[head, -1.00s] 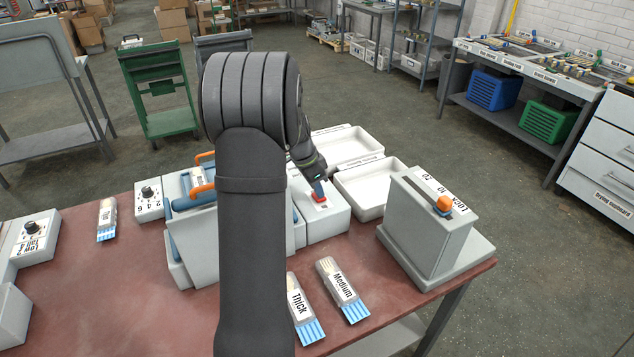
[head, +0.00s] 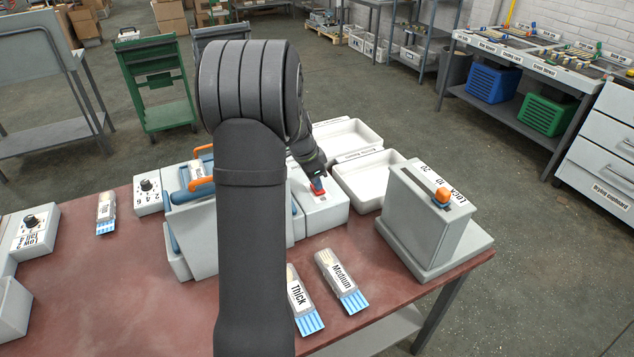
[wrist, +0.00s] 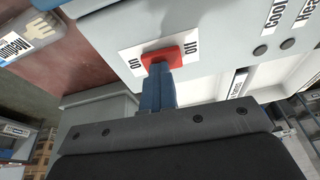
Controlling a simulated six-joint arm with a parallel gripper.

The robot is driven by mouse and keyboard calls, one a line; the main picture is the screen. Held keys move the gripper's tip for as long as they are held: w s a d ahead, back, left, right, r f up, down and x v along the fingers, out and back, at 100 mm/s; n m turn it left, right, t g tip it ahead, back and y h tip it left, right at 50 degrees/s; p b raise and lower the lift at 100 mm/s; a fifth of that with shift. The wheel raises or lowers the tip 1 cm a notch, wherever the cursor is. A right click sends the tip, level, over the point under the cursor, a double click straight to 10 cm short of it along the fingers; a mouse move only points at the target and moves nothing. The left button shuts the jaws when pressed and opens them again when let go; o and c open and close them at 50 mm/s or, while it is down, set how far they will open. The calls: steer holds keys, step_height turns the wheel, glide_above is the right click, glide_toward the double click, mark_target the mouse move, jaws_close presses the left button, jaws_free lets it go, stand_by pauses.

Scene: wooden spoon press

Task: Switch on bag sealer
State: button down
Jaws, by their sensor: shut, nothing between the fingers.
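The bag sealer's red switch (wrist: 162,58) sits on a white label plate (wrist: 135,60) with lettering on both sides, on a pale grey box (head: 322,211). My gripper (wrist: 160,75) has blue fingers that are shut and empty. Their tips are at the switch's near edge in the wrist view and appear to touch it. In the head view the switch (head: 318,192) shows just below the fingertips, partly covered by them. I cannot tell which way the switch is set. A larger grey machine with orange handles (head: 201,185) stands left of the box, partly hidden by my arm.
White trays (head: 368,180) stand behind and right of the switch box. A tall grey unit with an orange knob (head: 441,195) stands at the right. Packs marked Thick (head: 298,294) and Medium (head: 340,275) lie in front. The red tabletop (head: 110,290) is clear at front left.

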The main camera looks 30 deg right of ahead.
steer(key=shift+w+a+f, duration=0.1)
steer(key=shift+w, duration=0.4)
steer(key=shift+r, duration=0.25)
steer(key=d+v, duration=0.1)
steer(key=v, duration=1.2)
steer(key=shift+s+r, duration=0.25)
steer(key=shift+r, duration=0.25)
steer(key=shift+w+r+g, duration=0.15)
steer(key=shift+w+g, duration=0.2)
steer(key=shift+g, duration=0.05)
steer(key=shift+d, duration=0.1)
